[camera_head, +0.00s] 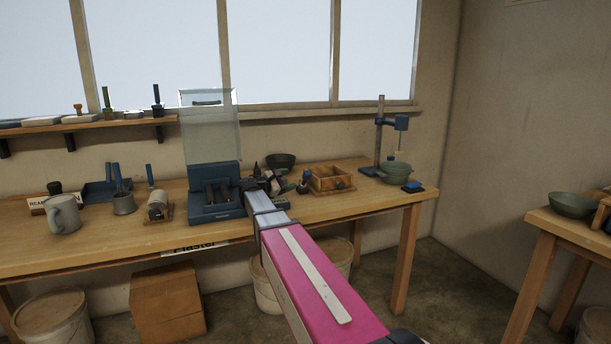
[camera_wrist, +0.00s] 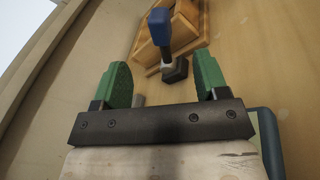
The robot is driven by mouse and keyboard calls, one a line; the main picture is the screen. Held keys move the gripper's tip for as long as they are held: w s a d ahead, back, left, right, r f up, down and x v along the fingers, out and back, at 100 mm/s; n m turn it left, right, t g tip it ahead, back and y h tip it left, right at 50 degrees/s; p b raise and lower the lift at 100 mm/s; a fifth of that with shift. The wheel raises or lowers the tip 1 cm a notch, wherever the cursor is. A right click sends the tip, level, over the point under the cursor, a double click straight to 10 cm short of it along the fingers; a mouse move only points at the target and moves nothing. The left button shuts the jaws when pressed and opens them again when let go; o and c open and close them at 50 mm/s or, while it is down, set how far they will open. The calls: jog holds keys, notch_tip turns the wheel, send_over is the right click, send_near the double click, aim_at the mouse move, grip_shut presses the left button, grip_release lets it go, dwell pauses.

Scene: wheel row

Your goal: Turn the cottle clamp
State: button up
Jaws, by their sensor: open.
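In the wrist view my gripper (camera_wrist: 162,62) is open, its two green fingers spread apart with nothing held between them. In the head view my gripper (camera_head: 262,182) is over the bench, just right of a blue machine (camera_head: 216,206). Dark and blue parts (camera_head: 304,178) beside it are small and partly hidden by my arm.
A wooden compartment tray (camera_head: 331,180) lies right of my gripper; it also shows in the wrist view (camera_wrist: 188,40). A clear shield (camera_head: 211,135) rises above the blue machine. A stand (camera_head: 379,140) and green bowl (camera_head: 397,172) are farther right. A mug (camera_head: 63,214) stands left.

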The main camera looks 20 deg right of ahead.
aim_at(307, 175)
jog(key=x, duration=1)
grip_shut()
